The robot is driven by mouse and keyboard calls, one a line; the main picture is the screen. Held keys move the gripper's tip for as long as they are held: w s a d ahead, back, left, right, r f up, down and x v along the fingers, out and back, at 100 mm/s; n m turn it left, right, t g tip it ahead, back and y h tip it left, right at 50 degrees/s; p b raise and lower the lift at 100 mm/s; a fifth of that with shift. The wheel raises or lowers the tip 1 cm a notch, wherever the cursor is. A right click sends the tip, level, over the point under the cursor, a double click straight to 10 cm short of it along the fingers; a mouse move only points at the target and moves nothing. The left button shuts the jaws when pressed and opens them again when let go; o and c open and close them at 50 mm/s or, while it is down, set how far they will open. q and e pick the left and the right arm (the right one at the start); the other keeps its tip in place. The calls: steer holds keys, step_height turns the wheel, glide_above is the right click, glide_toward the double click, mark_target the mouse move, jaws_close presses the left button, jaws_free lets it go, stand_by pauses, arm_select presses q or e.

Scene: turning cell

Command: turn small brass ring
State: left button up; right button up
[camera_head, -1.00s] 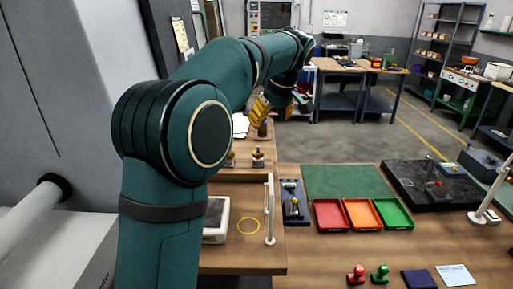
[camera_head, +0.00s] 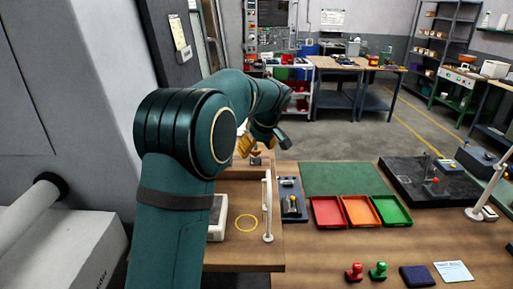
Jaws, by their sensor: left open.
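I cannot pick out a small brass ring for certain. A small stand with a brownish top (camera_head: 256,157) is at the far end of the wooden bench on the left, partly hidden by my left gripper. My left gripper (camera_head: 264,146) is open, just above and beside this stand, with its yellowish and dark parts pointing down. I cannot tell whether it touches the stand. My left arm hides much of the bench's left side. My right gripper is not in view.
Red (camera_head: 354,272) and green (camera_head: 378,271) stamp-like objects stand in front.

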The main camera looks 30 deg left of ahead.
arm_select(q)
jaws_close()
steer(key=shift+m+t, duration=0.3)
steer(key=shift+m, duration=0.2)
steer(key=m+t, duration=0.1)
steer(key=m, duration=0.2)
steer(key=shift+s+a+h+b, duration=0.1)
steer(key=shift+h+b, duration=0.3)
steer(key=shift+m+t+h, duration=0.3)
steer(key=shift+m+h, duration=0.3)
steer(key=shift+m, duration=1.3)
jaws_free()
